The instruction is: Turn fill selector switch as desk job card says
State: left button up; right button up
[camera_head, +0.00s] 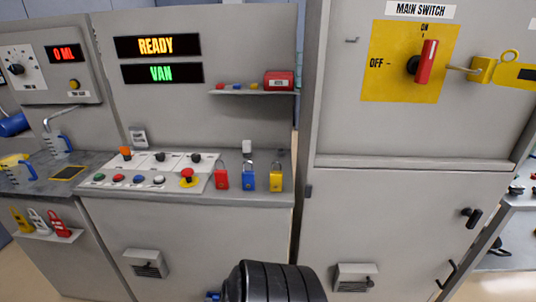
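A rotary switch with a black knob on a white marked dial (16,69) sits on the grey panel at the far left, beside a red "0 ML" display (64,54). It looks like the fill selector; its pointer position and marks are too small to read. A small grey-white card-like item (138,136) stands at the back of the desk (235,192); I cannot tell whether it is the job card, and its text is unreadable.
Displays read "READY" (156,46) and "VAN" (161,73). Coloured buttons (140,180) and padlocks (249,180) occupy the desk. A red-handled main switch (427,62) is at right. A jug (58,144) stands under a spout.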

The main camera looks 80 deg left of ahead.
aim_at(160, 156)
jog(key=u, duration=3.75)
jog(key=z, duration=0.25)
